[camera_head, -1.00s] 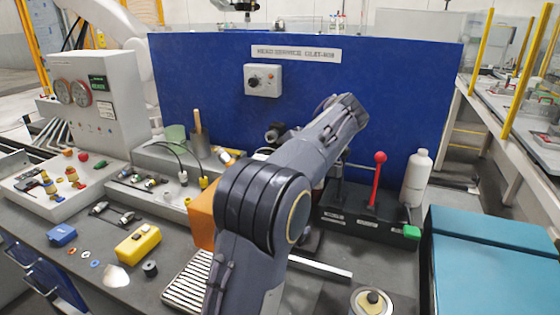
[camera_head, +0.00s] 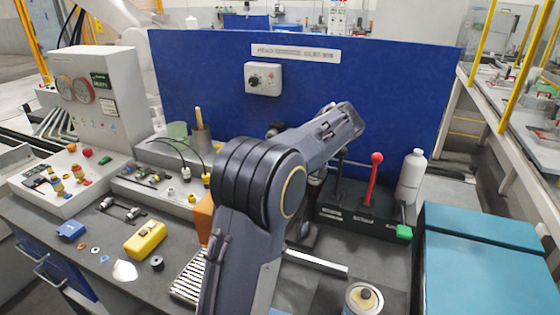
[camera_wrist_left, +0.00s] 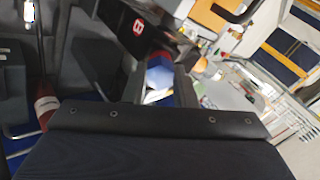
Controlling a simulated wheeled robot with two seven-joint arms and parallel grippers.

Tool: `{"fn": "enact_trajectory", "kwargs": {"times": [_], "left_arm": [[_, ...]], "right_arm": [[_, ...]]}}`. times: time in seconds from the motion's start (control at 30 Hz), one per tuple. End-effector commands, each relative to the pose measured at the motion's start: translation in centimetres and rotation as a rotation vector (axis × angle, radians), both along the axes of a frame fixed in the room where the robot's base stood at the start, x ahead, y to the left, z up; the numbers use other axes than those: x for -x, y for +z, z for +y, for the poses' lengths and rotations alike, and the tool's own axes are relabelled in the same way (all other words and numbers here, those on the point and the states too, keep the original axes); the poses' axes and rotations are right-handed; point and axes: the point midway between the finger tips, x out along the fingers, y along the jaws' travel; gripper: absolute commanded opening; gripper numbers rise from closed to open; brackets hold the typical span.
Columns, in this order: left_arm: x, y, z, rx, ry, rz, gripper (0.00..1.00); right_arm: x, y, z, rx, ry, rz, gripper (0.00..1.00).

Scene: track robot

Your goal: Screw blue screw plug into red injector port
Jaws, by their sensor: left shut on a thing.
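In the left wrist view a blue piece (camera_wrist_left: 160,75), which looks like the blue screw plug, is between the dark fingers of my left gripper (camera_wrist_left: 165,88), which is shut on it. In the head view one of my grey arms rises from the bottom centre and bends toward the blue back panel; its gripper is hidden behind its own links. I cannot make out the red injector port for certain; my arm covers the middle of the bench. My right gripper is not in view.
A red-knobbed lever (camera_head: 376,158) and a white bottle (camera_head: 411,178) stand right of my arm. A teal case (camera_head: 490,265) fills the right front. A yellow block (camera_head: 145,239) and a blue part (camera_head: 71,231) lie on the left bench. An open can (camera_head: 363,300) stands in front.

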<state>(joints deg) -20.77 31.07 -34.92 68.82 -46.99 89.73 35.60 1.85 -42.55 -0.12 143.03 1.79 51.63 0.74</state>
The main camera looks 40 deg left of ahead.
Motion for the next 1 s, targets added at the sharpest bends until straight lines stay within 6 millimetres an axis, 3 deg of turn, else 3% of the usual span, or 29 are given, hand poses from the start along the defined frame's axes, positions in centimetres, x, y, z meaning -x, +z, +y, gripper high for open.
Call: {"fn": "enact_trajectory", "kwargs": {"times": [0.7,0.97,1.0], "left_arm": [[0.1,0.2,0.0,0.072,-0.24,0.234,0.0],[0.1,0.0,0.0,0.091,-0.303,0.294,0.0],[0.0,-0.1,0.0,0.091,-0.302,0.292,0.33]], "right_arm": [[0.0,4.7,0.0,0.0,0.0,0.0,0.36],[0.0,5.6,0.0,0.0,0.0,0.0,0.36],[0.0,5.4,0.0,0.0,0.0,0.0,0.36]]}}
